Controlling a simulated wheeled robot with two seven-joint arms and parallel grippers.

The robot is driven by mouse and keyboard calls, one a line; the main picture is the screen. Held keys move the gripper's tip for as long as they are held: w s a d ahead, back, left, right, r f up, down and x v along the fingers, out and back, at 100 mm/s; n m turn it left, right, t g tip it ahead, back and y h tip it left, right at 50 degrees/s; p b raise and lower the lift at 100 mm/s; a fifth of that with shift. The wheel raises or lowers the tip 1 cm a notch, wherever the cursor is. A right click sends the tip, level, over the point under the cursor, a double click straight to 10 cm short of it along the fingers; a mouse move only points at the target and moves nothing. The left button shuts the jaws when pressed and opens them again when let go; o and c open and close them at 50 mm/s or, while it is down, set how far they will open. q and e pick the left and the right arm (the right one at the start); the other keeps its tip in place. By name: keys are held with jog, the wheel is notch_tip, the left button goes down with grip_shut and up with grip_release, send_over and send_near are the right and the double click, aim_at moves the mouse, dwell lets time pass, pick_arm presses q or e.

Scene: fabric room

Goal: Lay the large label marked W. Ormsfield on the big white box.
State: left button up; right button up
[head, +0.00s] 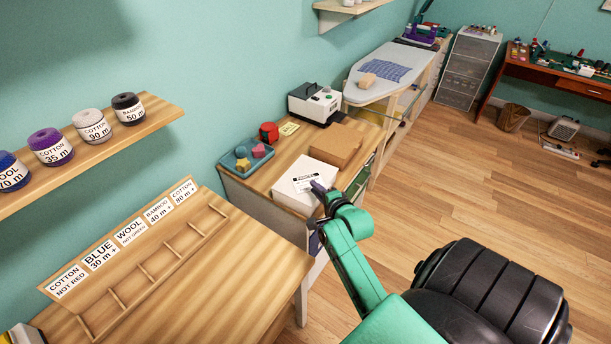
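The big white box (296,194) stands near the front of the wooden table in the middle of the head view. A white label (305,181) with dark print shows on its top; the print is too small to read surely. My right gripper (319,187), on the green arm from the lower right, is at the right part of the box top, beside the label. Its fingers are small and partly hidden, so I cannot tell whether they are open or shut, or whether they touch the label. My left gripper is out of view.
A brown box (336,145) stands just behind the white box. A slotted wooden rack (152,276) lies nearer left.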

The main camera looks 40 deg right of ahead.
notch_tip(320, 180, up, 8)
jog(key=s+f+p, duration=0.1)
jog(key=s+p, duration=0.2)
jog(key=p, duration=0.6)
jog(key=s+a+n+g+y+b, duration=0.1)
jog(key=s+a+n+g+y, duration=0.2)
jog(key=s+a+n+g, duration=1.2)
notch_tip(320, 180, down, 27)
jog(key=s+n+t+b, duration=0.2)
jog(key=n+t+b, duration=0.2)
jog(key=n+b, duration=0.3)
jog(key=s+d+f+b, duration=0.1)
jog(key=s+f+b, duration=0.1)
jog(key=s+f, duration=0.6)
jog(key=s+d+f+n+g+b, duration=0.1)
jog(key=s+f+b, duration=0.1)
jog(key=s+f, duration=0.7)
notch_tip(320, 180, down, 5)
jog(key=shift+r+b, duration=0.15)
jog(key=shift+b, duration=0.2)
